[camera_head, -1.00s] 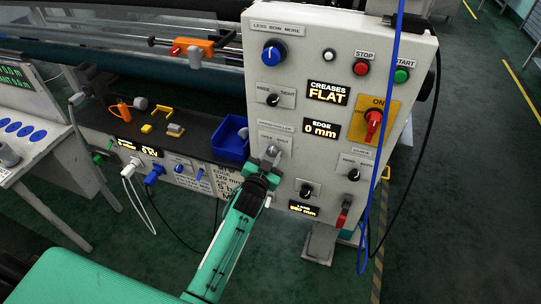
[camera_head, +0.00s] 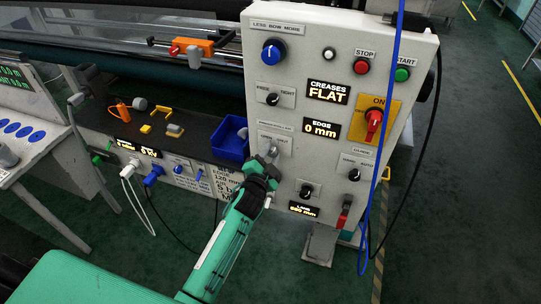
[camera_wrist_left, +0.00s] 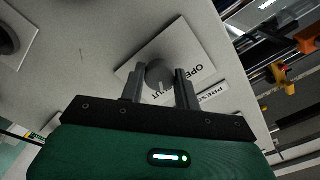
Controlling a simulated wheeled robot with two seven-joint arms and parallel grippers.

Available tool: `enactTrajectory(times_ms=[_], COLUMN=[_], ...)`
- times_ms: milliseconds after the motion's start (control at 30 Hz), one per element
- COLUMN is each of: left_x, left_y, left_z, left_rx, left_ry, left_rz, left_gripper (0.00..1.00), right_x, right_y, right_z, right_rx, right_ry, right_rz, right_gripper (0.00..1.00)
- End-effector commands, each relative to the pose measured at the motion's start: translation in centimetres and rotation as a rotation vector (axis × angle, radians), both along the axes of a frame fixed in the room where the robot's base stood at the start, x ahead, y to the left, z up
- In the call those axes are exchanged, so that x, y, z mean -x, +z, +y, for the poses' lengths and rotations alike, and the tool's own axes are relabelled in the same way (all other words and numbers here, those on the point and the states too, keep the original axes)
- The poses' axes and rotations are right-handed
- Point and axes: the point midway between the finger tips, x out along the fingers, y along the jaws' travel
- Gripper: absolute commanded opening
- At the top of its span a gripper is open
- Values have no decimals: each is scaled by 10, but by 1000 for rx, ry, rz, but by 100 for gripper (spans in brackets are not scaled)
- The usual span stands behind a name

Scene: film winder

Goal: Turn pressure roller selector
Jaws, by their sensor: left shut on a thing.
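The pressure roller selector is a small grey knob (camera_head: 273,146) on a white label plate on the front of the upright control panel (camera_head: 318,160). In the left wrist view the knob (camera_wrist_left: 159,74) sits between my two finger tips, with parts of the words OPEN, SHUT and PRESS beside it. A short pale mark shows on its face. My left gripper (camera_wrist_left: 161,86) is shut on the knob; in the head view the gripper (camera_head: 270,153) partly covers the knob and its label. My right gripper is not in view.
A blue bin (camera_head: 231,140) stands on the dark shelf just left of my left gripper. A black knob (camera_head: 306,191) is close on the right. A blue cable (camera_head: 384,130) hangs down the panel's right side. The floor to the right is clear.

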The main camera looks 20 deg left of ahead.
Motion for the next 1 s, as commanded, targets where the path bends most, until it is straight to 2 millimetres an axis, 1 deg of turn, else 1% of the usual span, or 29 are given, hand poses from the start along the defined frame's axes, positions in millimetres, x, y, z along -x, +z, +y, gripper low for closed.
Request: enactTrajectory(times_ms=[333,367,400,467,800,867,967,1000], left_x=[0,0,0,0,3,7,19,26], left_y=[-1,-1,-1,-1,-1,-2,-3,-4], left_z=[0,0,0,0,0,0,1,1], left_rx=[-5,-5,-4,-4,-3,-3,-3,-3], left_ry=[-1,-1,-1,0,-1,-1,-1,-1], left_rz=[2,2,2,1,1,1,1,1], left_gripper=[9,36,44,54,54,54,54,54], right_x=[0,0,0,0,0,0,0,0], right_y=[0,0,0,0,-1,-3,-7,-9], right_z=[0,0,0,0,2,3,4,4], right_rx=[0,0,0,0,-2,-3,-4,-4], right_ry=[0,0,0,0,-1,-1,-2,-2], right_rz=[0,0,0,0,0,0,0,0], right_gripper=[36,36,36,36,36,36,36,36])
